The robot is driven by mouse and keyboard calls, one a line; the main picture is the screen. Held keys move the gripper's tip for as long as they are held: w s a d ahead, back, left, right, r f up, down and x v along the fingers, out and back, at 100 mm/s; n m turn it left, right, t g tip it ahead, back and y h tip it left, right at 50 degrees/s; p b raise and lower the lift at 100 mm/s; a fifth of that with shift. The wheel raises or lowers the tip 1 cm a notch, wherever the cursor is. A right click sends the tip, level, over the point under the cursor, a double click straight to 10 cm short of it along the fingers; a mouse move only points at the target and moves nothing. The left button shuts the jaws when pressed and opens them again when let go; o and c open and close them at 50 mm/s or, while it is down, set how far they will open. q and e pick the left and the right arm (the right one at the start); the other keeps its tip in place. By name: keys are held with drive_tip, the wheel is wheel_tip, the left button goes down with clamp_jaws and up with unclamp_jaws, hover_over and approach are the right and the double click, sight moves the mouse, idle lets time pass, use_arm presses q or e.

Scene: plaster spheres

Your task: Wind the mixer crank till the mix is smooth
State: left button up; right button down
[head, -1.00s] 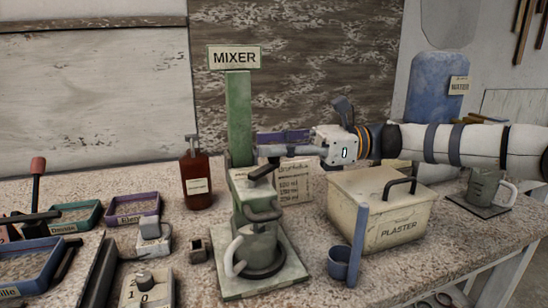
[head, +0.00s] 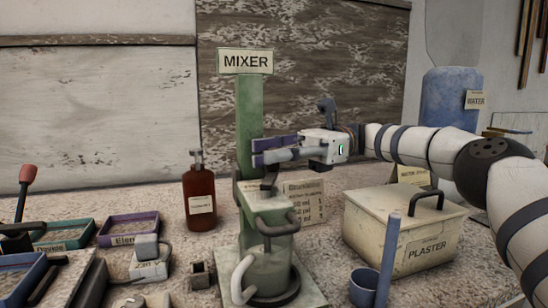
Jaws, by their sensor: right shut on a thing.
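The mixer (head: 249,115) is a green post on a pale base plate, under a "MIXER" sign (head: 245,61). A greenish jug (head: 268,262) with a white handle stands at its foot, below the mixer head. The mix inside cannot be seen. My right gripper (head: 258,153) reaches in from the right, its purple-grey fingers level in front of the post. It is shut on the mixer crank (head: 270,179), a short dark arm above the head; the fingers hide the grip itself. My left gripper is not in view.
A brown bottle (head: 199,195) stands left of the mixer. A plaster box (head: 400,228) stands to the right, with a blue cup (head: 366,286) in front. A blue water tank (head: 447,98) is behind my right arm. Trays (head: 128,228) and a small scale (head: 148,262) fill the left.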

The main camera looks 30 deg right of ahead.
drive_tip(key=shift+f, duration=0.15)
drive_tip(key=c, duration=1.5)
unclamp_jaws()
drive_tip(key=shift+s, duration=0.1)
drive_tip(key=shift+r, duration=0.2)
